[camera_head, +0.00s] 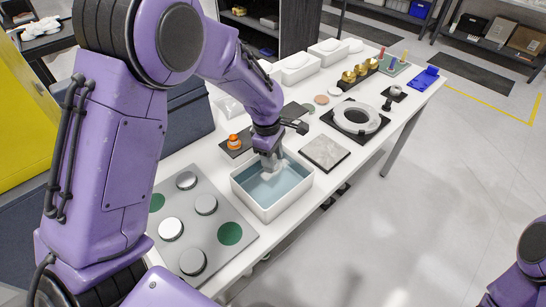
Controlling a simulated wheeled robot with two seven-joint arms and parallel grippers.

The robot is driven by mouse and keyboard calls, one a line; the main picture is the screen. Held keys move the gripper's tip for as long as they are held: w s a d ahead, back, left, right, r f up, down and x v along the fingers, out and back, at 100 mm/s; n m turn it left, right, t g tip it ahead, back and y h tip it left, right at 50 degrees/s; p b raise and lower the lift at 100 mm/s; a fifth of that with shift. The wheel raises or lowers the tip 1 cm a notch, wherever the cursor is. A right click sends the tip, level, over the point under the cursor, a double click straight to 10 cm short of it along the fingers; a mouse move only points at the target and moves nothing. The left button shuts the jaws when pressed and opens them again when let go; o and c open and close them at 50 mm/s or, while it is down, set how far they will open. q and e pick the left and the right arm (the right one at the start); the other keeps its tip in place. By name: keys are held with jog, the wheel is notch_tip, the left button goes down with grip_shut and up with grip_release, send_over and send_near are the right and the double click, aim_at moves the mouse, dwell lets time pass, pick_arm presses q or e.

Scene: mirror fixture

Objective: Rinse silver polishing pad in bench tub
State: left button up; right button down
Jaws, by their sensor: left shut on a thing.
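The bench tub (265,215) is a white rectangular bin holding blue-grey water, on the white bench. My left gripper (270,162) reaches down into the tub from above, near its back side. It is shut on a small grey thing, taken to be the silver polishing pad; the fingers and water hide most of it. Several silver discs (206,204) sit on a grey plate (205,235) left of the tub, with green round spots (230,233) among them. My right gripper is out of view; only part of my right arm shows at the lower right edge.
A grey stone tile (325,152) lies close right of the tub. An orange item (234,141) stands behind it. A grey ring (356,117) on a black mat and brass parts (361,69) are farther along the bench. Open floor lies to the right.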

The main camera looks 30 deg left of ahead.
pick_arm(q)
jog(key=shift+r, duration=2.05)
jog(key=shift+f, duration=0.1)
